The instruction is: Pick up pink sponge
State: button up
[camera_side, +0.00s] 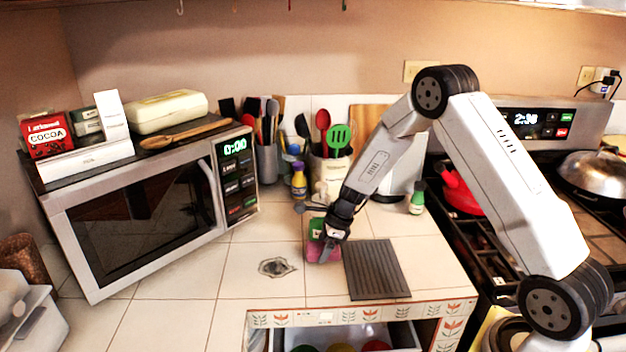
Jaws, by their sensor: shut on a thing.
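The pink sponge (313,253) is on or just above the white tiled counter (220,272), left of a dark ridged mat. It has a green part (316,226) at its upper end. My gripper (326,246) points down and is shut on the sponge, hiding its right side. I cannot tell whether the sponge still touches the tiles.
The dark ridged mat (376,269) lies right of the sponge. A round metal drain (277,267) is to its left. A microwave (140,215) stands at left, the stove (480,240) at right. Utensil holders and bottles stand behind. An open drawer (402,335) is below the front edge.

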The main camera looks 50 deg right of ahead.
jog(key=shift+r, duration=0.65)
jog(key=s+a+r, duration=0.2)
jog(key=s+r, duration=0.9)
jog(key=s, duration=0.2)
jog(key=shift+s+r, duration=0.15)
jog(key=shift+s, duration=0.25)
jog(key=shift+a, duration=0.1)
